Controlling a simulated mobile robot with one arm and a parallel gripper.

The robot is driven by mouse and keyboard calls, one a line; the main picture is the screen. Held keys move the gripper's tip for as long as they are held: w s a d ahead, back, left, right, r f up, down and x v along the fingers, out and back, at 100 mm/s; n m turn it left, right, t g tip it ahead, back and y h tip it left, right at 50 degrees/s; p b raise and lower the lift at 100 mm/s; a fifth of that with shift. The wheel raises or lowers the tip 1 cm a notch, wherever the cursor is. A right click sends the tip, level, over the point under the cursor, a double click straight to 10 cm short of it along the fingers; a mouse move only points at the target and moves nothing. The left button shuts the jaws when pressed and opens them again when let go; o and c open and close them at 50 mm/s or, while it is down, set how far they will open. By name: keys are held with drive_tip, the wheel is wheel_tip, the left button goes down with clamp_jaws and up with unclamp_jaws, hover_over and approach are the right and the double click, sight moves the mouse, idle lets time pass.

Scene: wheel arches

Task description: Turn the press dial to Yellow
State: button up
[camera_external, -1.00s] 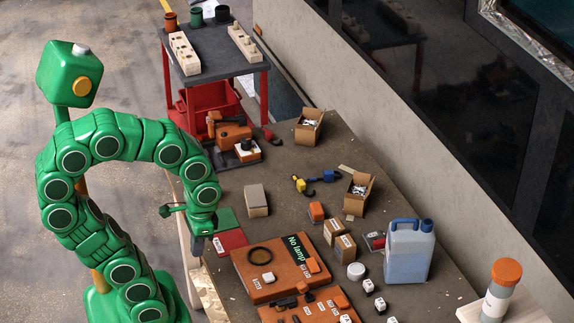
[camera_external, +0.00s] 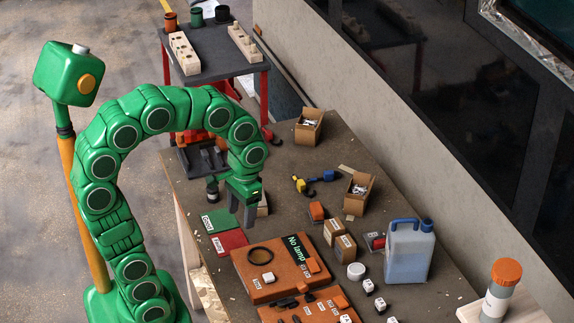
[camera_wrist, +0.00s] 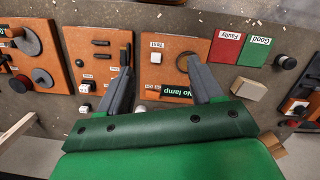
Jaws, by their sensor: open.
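My gripper (camera_external: 241,218) is open and empty, fingers down, above the bench near the beige block. In the wrist view its two fingers (camera_wrist: 158,70) stand wide apart over the orange "No lamp" panel. The press appears to be the dark-based machine (camera_external: 202,160) with orange parts, largely hidden behind my arm in the external view. In the wrist view, part of it is at the right edge, with what looks like a dark dial (camera_wrist: 298,107) on a pale plate. My gripper is clear of it. The dial's colour marks and setting are too small to read.
The beige block (camera_wrist: 248,90), green mat (camera_wrist: 256,45) and red mat (camera_wrist: 226,43) lie nearby. A dark upright cylinder (camera_external: 212,191) stands by the bench's left edge. The "No lamp" panel (camera_external: 260,285), boxes and a blue jug (camera_external: 408,255) occupy the nearer bench.

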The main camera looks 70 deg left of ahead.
drive_tip(key=w+a+f+n+t, duration=0.15)
drive_tip(key=w+a+n, duration=0.65)
drive_tip(key=w+a, duration=1.65)
drive_tip(key=s+a+f+n, duration=0.1)
drive_tip(key=a+f, duration=0.3)
drive_tip(key=a, duration=0.7)
drive_tip(key=s+a+f+n, duration=0.1)
drive_tip(key=a+f+n, duration=0.3)
drive_tip(key=a, duration=0.7)
drive_tip(key=s+a+f+n, duration=0.1)
drive_tip(key=a+f+n, duration=0.2)
drive_tip(key=a, duration=0.9)
wheel_tip(320, 180, down, 3)
drive_tip(key=shift+f, duration=0.1)
drive_tip(key=shift+s+a+f, duration=0.25)
drive_tip(key=shift+a+f, duration=0.15)
drive_tip(key=shift+a, duration=0.1)
drive_tip(key=shift+f, duration=3.8)
drive_tip(key=c, duration=1.1)
